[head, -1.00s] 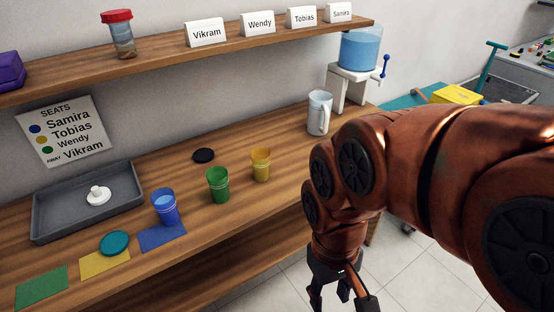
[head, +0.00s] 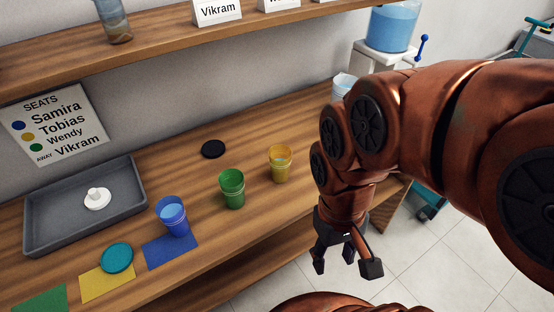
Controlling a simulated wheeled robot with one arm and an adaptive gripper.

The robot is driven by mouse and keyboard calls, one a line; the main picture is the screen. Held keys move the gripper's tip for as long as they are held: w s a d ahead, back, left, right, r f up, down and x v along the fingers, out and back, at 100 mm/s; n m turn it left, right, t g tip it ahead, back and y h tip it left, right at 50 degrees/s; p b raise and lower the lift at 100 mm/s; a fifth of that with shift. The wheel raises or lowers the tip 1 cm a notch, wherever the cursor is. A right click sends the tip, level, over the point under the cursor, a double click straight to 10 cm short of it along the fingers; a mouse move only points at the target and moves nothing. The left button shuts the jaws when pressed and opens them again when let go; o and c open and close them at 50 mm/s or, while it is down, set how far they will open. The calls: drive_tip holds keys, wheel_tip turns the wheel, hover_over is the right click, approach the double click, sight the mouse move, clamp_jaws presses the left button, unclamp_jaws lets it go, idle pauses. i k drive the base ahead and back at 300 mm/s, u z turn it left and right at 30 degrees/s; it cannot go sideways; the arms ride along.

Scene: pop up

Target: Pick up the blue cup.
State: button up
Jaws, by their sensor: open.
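The blue cup (head: 173,217) stands upright on the wooden counter, at the back edge of a blue mat (head: 170,251). It looks to hold something light blue inside. My gripper (head: 347,267) hangs open and empty, fingers pointing down, in front of the counter's edge over the floor. It is well to the right of the blue cup and apart from it.
A green cup (head: 231,189) and a yellow cup (head: 280,164) stand right of the blue cup. A teal lid (head: 117,257) lies by the yellow mat (head: 106,284). A grey tray (head: 40,240) holds a white knobbed piece (head: 97,198). A shelf (head: 160,48) runs above.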

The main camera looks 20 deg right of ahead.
sight(171, 210)
drive_tip(key=u, duration=1)
drive_tip(key=k, duration=0.75)
drive_tip(key=u, duration=0.85)
